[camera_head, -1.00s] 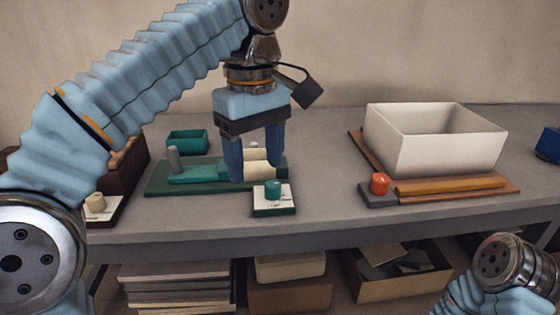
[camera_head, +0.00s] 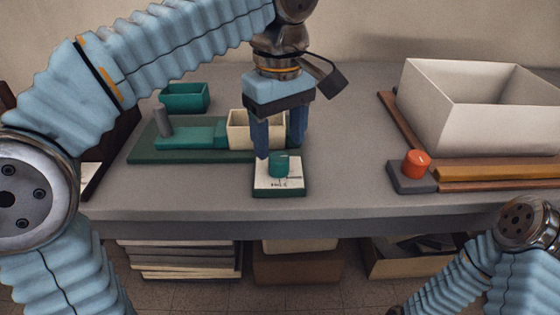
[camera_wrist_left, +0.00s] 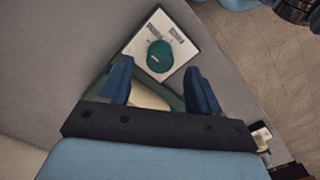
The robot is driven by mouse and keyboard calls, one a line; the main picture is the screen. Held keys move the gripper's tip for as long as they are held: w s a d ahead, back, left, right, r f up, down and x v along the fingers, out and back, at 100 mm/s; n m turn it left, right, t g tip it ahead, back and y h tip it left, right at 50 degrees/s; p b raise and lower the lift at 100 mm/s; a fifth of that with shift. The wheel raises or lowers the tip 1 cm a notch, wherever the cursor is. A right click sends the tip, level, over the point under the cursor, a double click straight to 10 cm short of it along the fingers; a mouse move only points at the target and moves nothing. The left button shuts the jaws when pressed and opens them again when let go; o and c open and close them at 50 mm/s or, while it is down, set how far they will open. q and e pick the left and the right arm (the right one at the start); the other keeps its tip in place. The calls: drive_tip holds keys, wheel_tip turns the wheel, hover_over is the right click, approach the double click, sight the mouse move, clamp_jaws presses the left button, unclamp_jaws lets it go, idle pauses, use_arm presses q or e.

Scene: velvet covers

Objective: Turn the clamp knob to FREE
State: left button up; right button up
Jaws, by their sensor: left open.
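A green knob (camera_head: 279,163) stands on a small white plate with a dark green base (camera_head: 277,189) near the table's front edge. The plate carries small dark lettering, too small to read. My left gripper (camera_head: 280,148) points down just behind and above the knob, fingers apart and empty. In the left wrist view the knob (camera_wrist_left: 159,57) shows beyond the gap between the open fingers (camera_wrist_left: 160,78), not between them. My right arm shows at the lower right; its gripper is out of the picture.
A green fixture (camera_head: 190,138) with a grey post and a cream box (camera_head: 243,131) stands behind the plate. A green tray (camera_head: 184,98) is farther back. At right are a red knob (camera_head: 416,164) and a large white bin (camera_head: 462,110). Table between is clear.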

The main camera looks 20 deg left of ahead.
sight(279, 157)
use_arm(q)
wheel_tip(279, 157, down, 4)
drive_tip(key=shift+f+b, duration=0.1)
drive_tip(key=shift+b, duration=0.25)
drive_tip(key=c, duration=1)
drive_tip(key=shift+c, duration=0.2)
